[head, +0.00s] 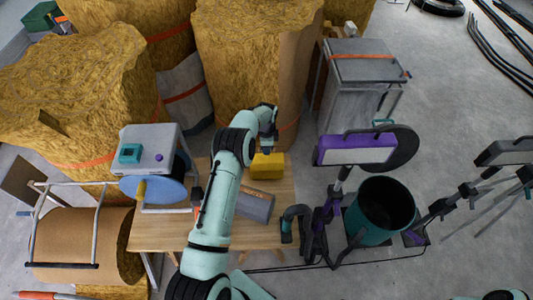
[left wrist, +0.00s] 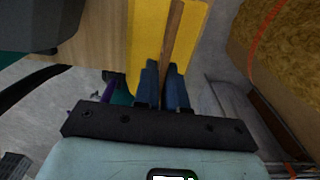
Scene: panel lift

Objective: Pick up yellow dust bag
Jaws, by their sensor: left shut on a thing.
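The yellow dust bag (head: 267,167) sits at the right part of a wooden table, by its back edge, in the head view. In the left wrist view the bag (left wrist: 190,35) is yellow with a brown strip down its middle. My left gripper (head: 267,150) reaches over the table from the front and is at the top of the bag. In the left wrist view its blue fingers (left wrist: 162,85) are shut on the bag. I cannot tell whether the bag is clear of the table. My right gripper is not in view.
A grey box (head: 254,206) lies on the wooden table (head: 160,232), right beside my left arm. A grey device with a blue disc (head: 152,190) stands left. Large straw-coloured bales (head: 245,70) rise behind. A dark green bucket (head: 365,225) and purple-grey equipment (head: 355,150) stand right.

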